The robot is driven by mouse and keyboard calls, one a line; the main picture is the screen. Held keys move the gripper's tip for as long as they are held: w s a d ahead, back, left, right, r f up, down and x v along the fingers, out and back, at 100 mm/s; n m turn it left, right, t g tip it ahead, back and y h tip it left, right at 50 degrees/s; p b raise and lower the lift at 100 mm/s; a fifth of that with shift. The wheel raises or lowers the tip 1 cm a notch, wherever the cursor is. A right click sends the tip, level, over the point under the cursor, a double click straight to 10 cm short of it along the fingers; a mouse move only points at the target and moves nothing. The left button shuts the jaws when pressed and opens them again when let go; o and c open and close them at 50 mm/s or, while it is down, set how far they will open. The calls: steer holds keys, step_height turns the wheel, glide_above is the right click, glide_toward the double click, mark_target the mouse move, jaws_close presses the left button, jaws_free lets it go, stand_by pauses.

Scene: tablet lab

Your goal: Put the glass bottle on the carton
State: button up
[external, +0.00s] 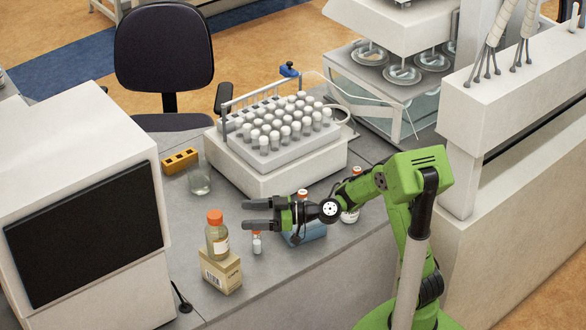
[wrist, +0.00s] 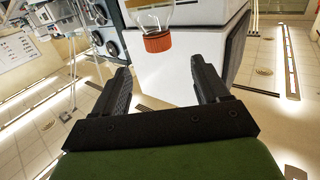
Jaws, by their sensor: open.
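The glass bottle (external: 217,240), with an orange cap and a pale label, stands upright on top of the tan carton (external: 222,274) near the front of the bench. My gripper (external: 246,214) is open and empty, to the right of the bottle and apart from it, with its fingers pointing left toward it. In the wrist view, a clear bottle with an orange cap (wrist: 158,43) appears upside down, just beyond and between the open fingers of my gripper (wrist: 160,75). The carton cannot be made out in the wrist view.
A small vial (external: 257,243) stands just below my gripper in the picture. A blue item (external: 307,233) and a white bottle (external: 349,214) are near my arm. A beaker (external: 199,181), orange rack (external: 180,161) and vial machine (external: 280,170) stand behind. A white instrument (external: 75,170) stands left.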

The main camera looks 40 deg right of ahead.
steer(key=s+d+f+m+g+h, duration=0.2)
steer(key=s+d+m+h, duration=0.3)
steer(key=s+d, duration=0.7)
steer(key=s+d+f+m+g+h, duration=0.2)
steer(key=s+d+m+h, duration=0.4)
steer(key=s+d+h, duration=0.3)
steer(key=s+d, duration=0.4)
steer(key=shift+f+g, duration=0.35)
steer(key=shift+g, duration=0.05)
steer(key=shift+s+r, duration=0.15)
